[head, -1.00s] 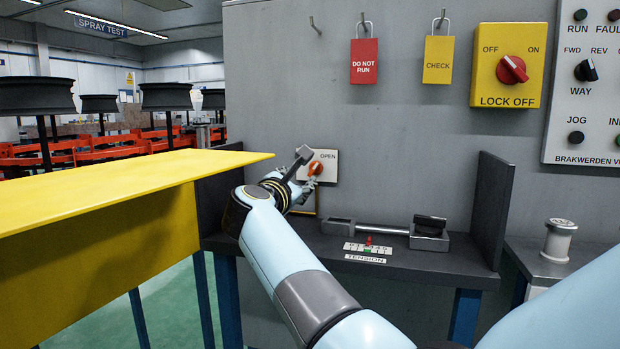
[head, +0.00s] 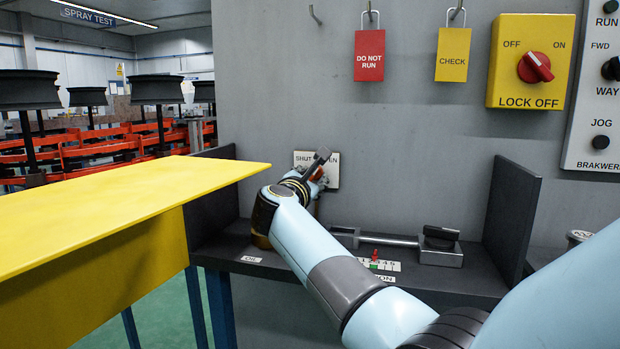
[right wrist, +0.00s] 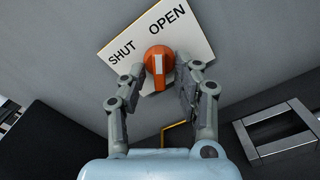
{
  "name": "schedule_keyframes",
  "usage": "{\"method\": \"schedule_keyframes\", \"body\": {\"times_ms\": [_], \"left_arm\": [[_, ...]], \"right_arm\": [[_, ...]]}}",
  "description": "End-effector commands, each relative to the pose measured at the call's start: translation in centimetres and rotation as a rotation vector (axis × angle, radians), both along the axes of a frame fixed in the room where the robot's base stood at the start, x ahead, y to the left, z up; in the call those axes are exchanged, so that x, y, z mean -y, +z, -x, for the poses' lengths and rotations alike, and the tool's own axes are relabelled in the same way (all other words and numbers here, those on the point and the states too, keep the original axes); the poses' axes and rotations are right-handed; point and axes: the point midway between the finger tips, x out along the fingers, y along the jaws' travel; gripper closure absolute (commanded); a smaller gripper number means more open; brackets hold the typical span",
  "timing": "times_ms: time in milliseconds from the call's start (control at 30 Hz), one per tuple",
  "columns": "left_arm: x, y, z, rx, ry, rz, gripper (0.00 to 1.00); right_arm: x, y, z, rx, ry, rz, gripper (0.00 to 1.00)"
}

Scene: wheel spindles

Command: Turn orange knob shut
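The orange knob (right wrist: 158,65) sits on a white plate (right wrist: 193,45) marked SHUT and OPEN, on the grey wall. Its pale stripe points between the two words in the right wrist view. In the head view the plate (head: 301,157) is partly covered by my right gripper (head: 322,180), and only a bit of orange shows. My right gripper (right wrist: 162,72) is open, with one fingertip on each side of the knob. I cannot tell whether the fingers touch it. My left gripper is not in view.
A yellow panel (head: 120,195) juts out left of my right arm. A dark shelf (head: 240,262) below the knob carries a metal tension slide (head: 438,250). An upright dark plate (head: 512,215) closes its right end. Red and yellow tags (head: 452,55) hang above.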

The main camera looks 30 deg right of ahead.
Motion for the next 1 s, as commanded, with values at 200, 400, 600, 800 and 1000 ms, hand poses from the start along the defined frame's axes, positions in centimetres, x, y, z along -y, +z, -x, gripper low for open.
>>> {"method": "schedule_keyframes", "body": {"times_ms": [200, 400, 600, 800, 1000], "left_arm": [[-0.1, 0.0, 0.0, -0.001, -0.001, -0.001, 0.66], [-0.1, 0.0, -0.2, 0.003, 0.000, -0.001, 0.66], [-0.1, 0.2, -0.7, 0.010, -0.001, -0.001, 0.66], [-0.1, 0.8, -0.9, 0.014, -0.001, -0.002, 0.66], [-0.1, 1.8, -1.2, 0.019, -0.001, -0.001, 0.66]], "right_arm": [[0.0, 0.0, 0.0, 0.000, 0.000, 0.000, 0.99], [0.0, 0.1, 0.0, 0.001, 0.000, 0.001, 1.00], [0.0, 0.2, 0.0, -0.014, 0.000, 0.015, 1.00], [0.1, 0.3, 0.0, -0.077, 0.000, 0.070, 1.00], [0.2, 0.5, 0.0, -0.195, 0.000, 0.172, 1.00]]}}
